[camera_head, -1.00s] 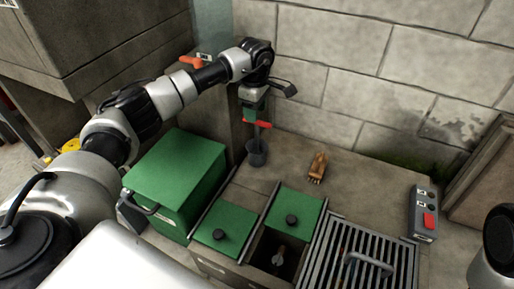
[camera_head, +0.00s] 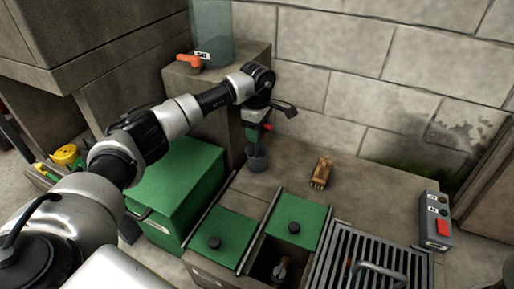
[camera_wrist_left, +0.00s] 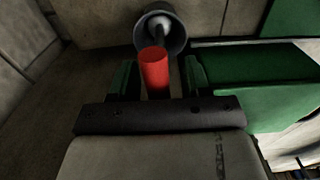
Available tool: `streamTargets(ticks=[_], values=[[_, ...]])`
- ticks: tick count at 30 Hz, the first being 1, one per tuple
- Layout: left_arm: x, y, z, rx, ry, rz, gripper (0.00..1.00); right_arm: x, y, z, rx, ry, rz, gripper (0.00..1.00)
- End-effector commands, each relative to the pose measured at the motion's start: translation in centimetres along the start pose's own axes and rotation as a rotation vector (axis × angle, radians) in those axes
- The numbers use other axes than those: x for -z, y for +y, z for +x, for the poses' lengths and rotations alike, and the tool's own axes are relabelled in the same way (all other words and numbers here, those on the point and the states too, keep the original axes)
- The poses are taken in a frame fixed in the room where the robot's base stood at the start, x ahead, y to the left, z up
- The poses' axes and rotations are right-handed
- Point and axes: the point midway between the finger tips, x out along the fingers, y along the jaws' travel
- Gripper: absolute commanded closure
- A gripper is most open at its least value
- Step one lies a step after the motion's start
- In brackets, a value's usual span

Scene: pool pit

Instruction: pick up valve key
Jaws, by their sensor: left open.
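The valve key shows as a red handle (camera_wrist_left: 155,70) in the left wrist view, with its lower part going down into a round grey cup (camera_wrist_left: 162,30). In the head view only a bit of the red handle (camera_head: 267,127) shows beside my gripper, above the grey cup (camera_head: 257,160). My left gripper (camera_head: 254,132) is open and points down at the handle. In the wrist view its green fingers (camera_wrist_left: 158,80) stand on either side of the red handle, with gaps showing. The gripper hides much of the key in the head view.
A green box (camera_head: 180,185) stands left of the cup. A brown brush (camera_head: 321,172) lies on the ledge. Green lids (camera_head: 295,222), a metal grate (camera_head: 362,262) and a switch box (camera_head: 436,218) are in front and right. An orange valve handle (camera_head: 187,61) sits at back left.

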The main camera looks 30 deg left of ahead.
Motion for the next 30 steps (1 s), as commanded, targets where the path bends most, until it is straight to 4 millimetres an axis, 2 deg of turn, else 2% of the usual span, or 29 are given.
streamTargets(ticks=[2,9,11,20,23,27,30], values=[[0.0,0.0,0.0,0.0,0.0,0.0,0.55,0.0,0.0,0.0,0.0,0.0,0.0,0.43],[0.0,0.0,0.0,0.0,0.0,0.0,0.92,0.0,0.0,0.0,0.001,0.0,0.0,0.43],[0.0,0.0,0.0,0.0,0.0,0.0,1.0,0.0,0.0,0.0,0.001,0.0,0.0,0.43],[0.0,0.0,-0.3,-0.001,0.0,0.0,1.0,-0.1,0.0,0.2,0.001,0.0,0.0,0.43],[0.0,0.0,-1.4,-0.002,0.0,0.0,1.0,-0.3,0.2,0.9,0.0,0.0,0.0,0.43],[0.0,0.1,-4.1,-0.003,0.0,0.0,1.0,-0.9,0.5,2.7,0.001,0.003,0.0,0.43],[0.0,0.1,-6.0,-0.002,0.0,0.0,1.0,-2.4,0.9,1.3,-0.021,-0.061,0.007,0.43]])
